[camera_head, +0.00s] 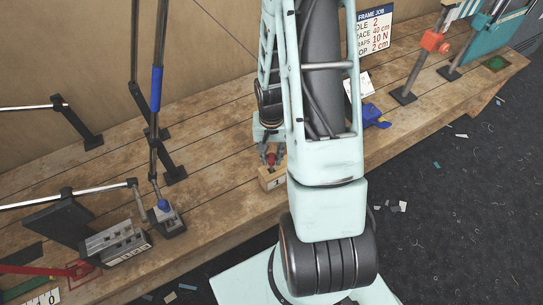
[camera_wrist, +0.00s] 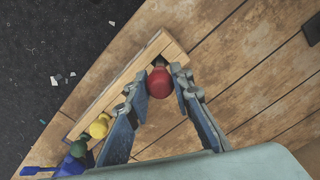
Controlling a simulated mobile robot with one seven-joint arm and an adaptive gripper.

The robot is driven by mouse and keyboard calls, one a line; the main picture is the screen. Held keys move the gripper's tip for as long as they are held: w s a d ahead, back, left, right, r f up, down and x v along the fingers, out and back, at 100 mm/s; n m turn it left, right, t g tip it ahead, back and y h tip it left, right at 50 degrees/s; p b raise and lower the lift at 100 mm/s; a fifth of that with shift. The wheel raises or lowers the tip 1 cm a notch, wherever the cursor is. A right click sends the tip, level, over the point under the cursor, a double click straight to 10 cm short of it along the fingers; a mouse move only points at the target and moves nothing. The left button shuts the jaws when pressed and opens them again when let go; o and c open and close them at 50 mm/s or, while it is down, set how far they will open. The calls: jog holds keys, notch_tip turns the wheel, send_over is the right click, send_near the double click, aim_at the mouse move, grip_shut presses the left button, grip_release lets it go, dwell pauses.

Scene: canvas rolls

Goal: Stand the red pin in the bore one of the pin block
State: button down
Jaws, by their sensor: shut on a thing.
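The red pin (camera_wrist: 160,84) shows in the wrist view as a round red head between the fingertips of my gripper (camera_wrist: 159,77). My gripper is shut on it. In the head view the red pin (camera_head: 271,158) is a small red spot over the near-left end of the pin block (camera_head: 266,181), by the label 1. The pin block is a long wooden bar in the wrist view (camera_wrist: 117,84). A dark spot beside the red head may be a bore. The pin's shank is hidden, so I cannot tell whether it is in the bore.
A yellow pin (camera_wrist: 98,128) and a green pin (camera_wrist: 79,148) stand farther along the block. A blue object (camera_wrist: 68,167) is beyond them. A metal fixture (camera_head: 115,243) stands at the left of the bench (camera_head: 215,205). Bench planks beside the block are clear.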

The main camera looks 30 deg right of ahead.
aim_at(272, 165)
jog(key=shift+f+b, duration=1.7)
jog(key=shift+f, duration=0.45)
jog(key=c, duration=1.6)
grip_release()
jog(key=shift+r, duration=0.1)
notch_tip(272, 165, up, 12)
